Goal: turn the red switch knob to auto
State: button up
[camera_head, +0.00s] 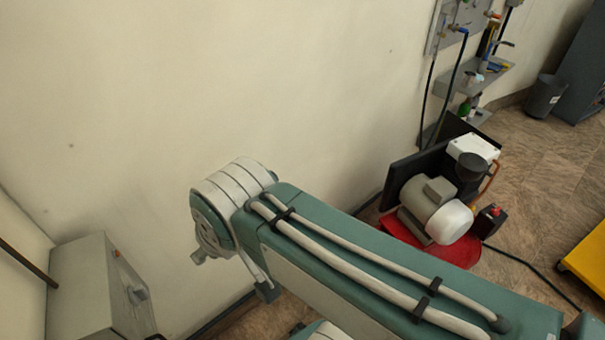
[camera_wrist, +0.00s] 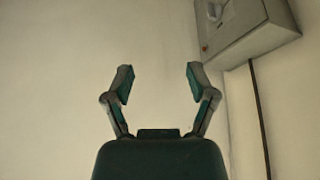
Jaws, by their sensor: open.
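A grey wall box (camera_head: 80,285) stands at the lower left in the head view, with a small orange-red spot (camera_head: 116,253) and a pale grey switch part (camera_head: 137,294) on its face. The box (camera_wrist: 250,32) also shows at the top right of the wrist view, cut off by the frame edge, with a round switch part (camera_wrist: 214,12) and an orange spot (camera_wrist: 205,48). I cannot tell which part is the red knob or how it is set. My gripper (camera_wrist: 160,80) is open and empty, apart from the box, in front of bare wall. The head view does not show its fingertips clearly.
A dark cable or pipe (camera_wrist: 260,105) runs down from the box. A motor unit (camera_head: 436,212) on a red base (camera_head: 462,250) and a yellow-topped object (camera_head: 590,255) stand at the right. A shelf (camera_head: 478,75) with tools hangs farther back. The wall between is bare.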

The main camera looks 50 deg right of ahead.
aim_at(495, 213)
jog(key=z, duration=2.45)
jog(key=l, duration=0.65)
jog(key=i+l+u, duration=0.25)
jog(key=l, duration=0.95)
jog(key=l+u, duration=0.25)
jog(key=l, duration=0.95)
jog(key=i+l+u, duration=0.15)
jog(key=i+l, duration=0.55)
